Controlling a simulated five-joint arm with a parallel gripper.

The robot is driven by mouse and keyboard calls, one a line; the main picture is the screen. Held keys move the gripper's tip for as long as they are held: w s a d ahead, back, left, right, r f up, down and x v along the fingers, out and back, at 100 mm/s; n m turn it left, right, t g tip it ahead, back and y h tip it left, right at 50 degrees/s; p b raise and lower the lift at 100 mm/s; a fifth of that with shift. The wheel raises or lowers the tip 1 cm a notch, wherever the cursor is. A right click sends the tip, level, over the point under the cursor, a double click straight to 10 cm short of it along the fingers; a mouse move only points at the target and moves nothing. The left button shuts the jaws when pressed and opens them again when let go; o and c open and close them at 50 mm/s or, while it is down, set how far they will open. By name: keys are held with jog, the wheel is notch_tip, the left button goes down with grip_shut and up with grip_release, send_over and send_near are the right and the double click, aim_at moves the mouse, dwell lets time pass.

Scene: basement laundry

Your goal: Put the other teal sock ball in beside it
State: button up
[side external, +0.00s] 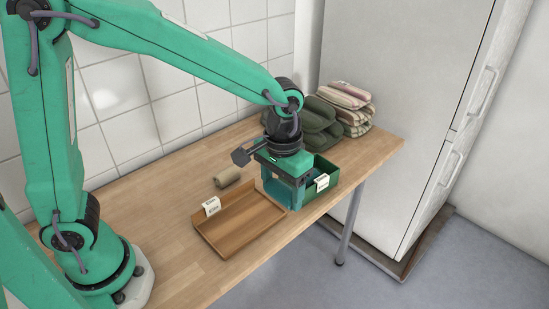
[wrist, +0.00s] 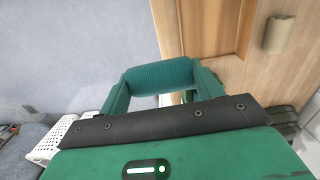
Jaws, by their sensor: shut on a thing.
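My gripper (side external: 283,194) points down between the wooden tray (side external: 222,241) and the green box (side external: 329,168). In the wrist view my gripper (wrist: 158,84) is shut on a ribbed teal sock ball (wrist: 158,75), held crosswise between the two fingers. The held ball also shows as a teal patch between the fingers in the side view. The green box has a white label on its front and is partly hidden behind my gripper. Something dark shows inside it, but I cannot tell clearly what. The tray's visible floor is empty.
A tan roll (side external: 227,177) lies on the table behind the tray. Folded green cloths (side external: 317,118) and striped cloths (side external: 347,97) are stacked behind the box. A tall white cabinet (side external: 405,90) stands past the table's end. A white basket (wrist: 78,132) shows low in the wrist view.

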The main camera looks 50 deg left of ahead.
jog(key=w+r, duration=0.2)
jog(key=w, duration=0.5)
jog(key=w+d+r+m, duration=0.1)
jog(key=w+r, duration=0.2)
jog(key=w, duration=0.4)
jog(key=shift+w+d, duration=0.25)
jog(key=shift+w, duration=0.15)
jog(key=w+a+f, duration=0.7)
jog(key=a+f, duration=0.2)
jog(key=f, duration=0.2)
jog(key=shift+w+f, duration=0.1)
jog(key=shift+f, duration=0.45)
dwell(0.4)
jog(key=o, duration=1)
jog(key=shift+r, duration=0.15)
notch_tip(320, 180, up, 13)
